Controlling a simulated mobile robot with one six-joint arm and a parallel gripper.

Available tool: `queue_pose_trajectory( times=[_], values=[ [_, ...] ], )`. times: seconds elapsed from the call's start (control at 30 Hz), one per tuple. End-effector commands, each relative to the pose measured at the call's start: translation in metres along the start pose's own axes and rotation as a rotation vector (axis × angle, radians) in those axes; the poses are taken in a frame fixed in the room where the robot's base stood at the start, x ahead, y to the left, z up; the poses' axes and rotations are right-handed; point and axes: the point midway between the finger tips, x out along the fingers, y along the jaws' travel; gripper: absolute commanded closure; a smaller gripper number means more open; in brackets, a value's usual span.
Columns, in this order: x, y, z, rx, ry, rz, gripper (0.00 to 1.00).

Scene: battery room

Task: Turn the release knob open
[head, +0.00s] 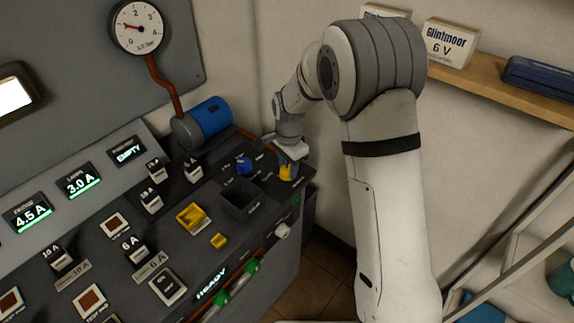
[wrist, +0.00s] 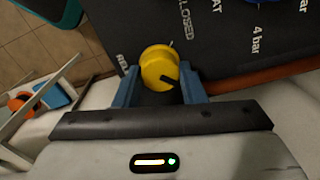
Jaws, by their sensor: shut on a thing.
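The yellow release knob (head: 286,173) stands at the right end of the dark console, under the end of my arm. In the wrist view the round yellow knob (wrist: 159,66) sits between the two blue fingers of my gripper (wrist: 160,88), which is shut on it. A black mark shows on the knob's near side. The word CLOSED is printed on the panel above the knob in the wrist view, and part of another label shows at its left. In the head view my gripper (head: 289,158) covers part of the knob.
A blue knob (head: 244,166) and an open dark bin (head: 240,203) lie left of my gripper on the console (head: 205,255). A blue cylinder (head: 208,118) with a pipe stands behind. The wall is close behind my arm, with a shelf (head: 500,85) at the upper right.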

Motion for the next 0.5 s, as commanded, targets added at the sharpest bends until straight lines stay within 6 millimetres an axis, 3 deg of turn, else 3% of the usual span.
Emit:
queue_pose_trajectory(
  times=[0.27, 0.5],
  values=[
    [-0.0011, -0.0014, 0.0, 0.001, 0.001, -0.005, 0.42],
    [-0.0012, -0.0008, -0.0002, 0.0, 0.0, -0.003, 0.41]
  ],
)
